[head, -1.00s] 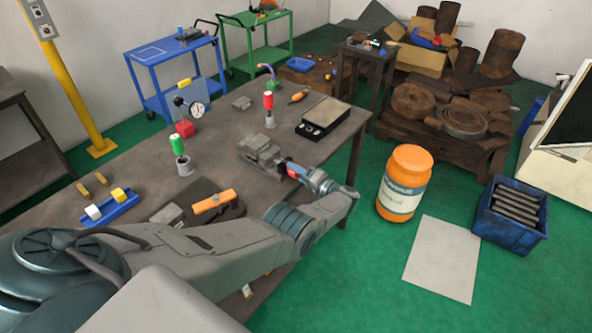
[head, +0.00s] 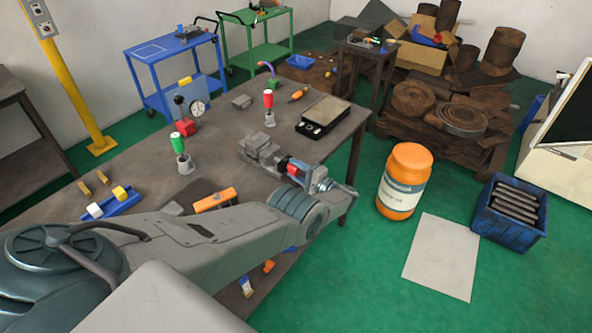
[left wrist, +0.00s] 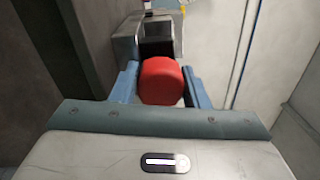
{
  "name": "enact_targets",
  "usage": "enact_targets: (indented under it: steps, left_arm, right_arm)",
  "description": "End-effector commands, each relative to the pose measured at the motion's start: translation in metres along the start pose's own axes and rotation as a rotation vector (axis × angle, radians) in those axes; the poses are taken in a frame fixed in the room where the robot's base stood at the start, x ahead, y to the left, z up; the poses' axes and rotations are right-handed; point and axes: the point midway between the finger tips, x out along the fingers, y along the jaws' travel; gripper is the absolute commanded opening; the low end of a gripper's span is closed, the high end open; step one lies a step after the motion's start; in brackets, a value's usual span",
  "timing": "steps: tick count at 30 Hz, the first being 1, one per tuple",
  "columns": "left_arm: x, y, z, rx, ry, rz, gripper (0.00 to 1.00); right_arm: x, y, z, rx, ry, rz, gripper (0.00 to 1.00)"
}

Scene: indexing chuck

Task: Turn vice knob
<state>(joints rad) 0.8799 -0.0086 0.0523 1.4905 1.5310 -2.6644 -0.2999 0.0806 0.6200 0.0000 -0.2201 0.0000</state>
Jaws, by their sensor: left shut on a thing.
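The grey vice (head: 258,148) is on the workbench, near its right edge. Its red knob (left wrist: 161,81) is a rounded block at the centre of the left wrist view. My left gripper (left wrist: 157,76) has its blue fingers on both sides of the knob and is shut on it. In the head view my left gripper (head: 291,167) reaches the near right end of the vice. The fingers partly hide the knob there. My right gripper is not in view.
On the workbench (head: 225,125) stand a green-topped tool (head: 178,145), a red-topped tool (head: 268,101) and a black-edged box (head: 323,112). An orange-handled tool (head: 215,199) lies close behind my forearm. An orange jar (head: 405,182) stands on the floor.

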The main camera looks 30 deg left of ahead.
Motion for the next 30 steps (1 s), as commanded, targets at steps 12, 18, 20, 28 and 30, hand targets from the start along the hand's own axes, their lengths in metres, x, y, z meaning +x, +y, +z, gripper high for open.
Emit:
enact_targets:
  steps: [12,18,20,28,30]
  left_arm:
    - [-0.0007,0.0022,0.0011,0.234,0.009,0.002,0.18]
    - [-0.0006,0.0021,0.001,0.273,0.011,0.002,0.18]
    - [-0.0006,0.0021,0.001,0.278,0.011,0.002,0.18]
    - [-0.0006,0.002,0.0008,0.281,0.011,0.003,0.18]
    - [-0.0006,0.0019,0.0008,0.28,0.011,0.003,0.18]
  right_arm:
    - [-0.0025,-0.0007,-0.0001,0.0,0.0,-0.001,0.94]
    - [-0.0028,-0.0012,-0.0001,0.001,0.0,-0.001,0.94]
    - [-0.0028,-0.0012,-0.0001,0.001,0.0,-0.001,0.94]
    - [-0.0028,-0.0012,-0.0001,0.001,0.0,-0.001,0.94]
    - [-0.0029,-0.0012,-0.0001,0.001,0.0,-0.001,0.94]
